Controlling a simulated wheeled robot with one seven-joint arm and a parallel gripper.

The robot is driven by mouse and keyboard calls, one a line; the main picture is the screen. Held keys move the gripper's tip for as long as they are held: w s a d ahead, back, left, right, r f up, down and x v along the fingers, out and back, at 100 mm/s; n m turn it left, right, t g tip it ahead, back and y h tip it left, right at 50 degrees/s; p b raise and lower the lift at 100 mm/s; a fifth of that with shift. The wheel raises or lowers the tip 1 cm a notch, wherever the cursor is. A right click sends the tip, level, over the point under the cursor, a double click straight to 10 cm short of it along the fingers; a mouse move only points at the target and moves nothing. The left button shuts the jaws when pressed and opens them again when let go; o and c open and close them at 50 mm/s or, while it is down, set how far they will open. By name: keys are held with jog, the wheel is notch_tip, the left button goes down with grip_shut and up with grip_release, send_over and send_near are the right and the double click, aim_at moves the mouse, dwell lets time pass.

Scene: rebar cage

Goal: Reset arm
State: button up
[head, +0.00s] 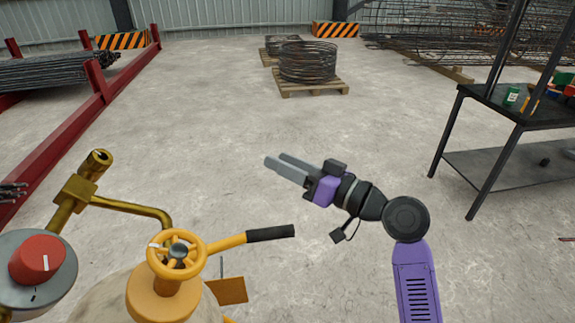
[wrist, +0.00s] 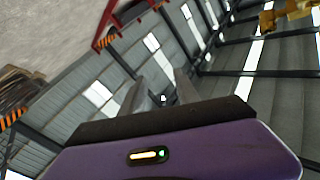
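My gripper (head: 277,160) is raised in the middle of the head view, pointing to the left. Its two grey fingers are apart, with nothing between them. In the wrist view the fingers (wrist: 160,80) also stand apart with an empty gap. Beyond them that view shows the building's walls and beams, tilted. My purple and black arm comes up from the lower right of the head view. The gripper touches nothing that I can see.
A yellow valve wheel (head: 177,254), a black-handled lever (head: 270,233), a brass pipe (head: 130,207) and a red knob (head: 37,260) are at the lower left. A dark workbench (head: 520,165) stands at right. Wire coils (head: 308,62) lie on a pallet behind. The floor between is clear.

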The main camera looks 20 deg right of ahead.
jog(key=shift+d+f, duration=0.1)
jog(key=shift+f, duration=0.05)
dwell(0.4)
jog(key=w+d+r+m+t+h, duration=0.1)
jog(key=d+r+m+t+h, duration=0.1)
jog(key=d+m+t+h, duration=0.15)
jog(key=s+d+f+m+h, duration=0.45)
jog(key=s+f+h, duration=0.4)
jog(key=s, duration=0.25)
jog(key=s+a+f+n+g, duration=0.1)
jog(key=s+a+f+n, duration=0.1)
jog(key=s, duration=0.9)
jog(key=s+a+f+n+g+y, duration=0.1)
jog(key=s+f, duration=0.3)
jog(key=s, duration=0.7)
jog(key=s+a+f+n+g, duration=0.2)
jog(key=s+a+f, duration=0.1)
jog(key=s, duration=0.9)
jog(key=shift+f+n+y, duration=0.3)
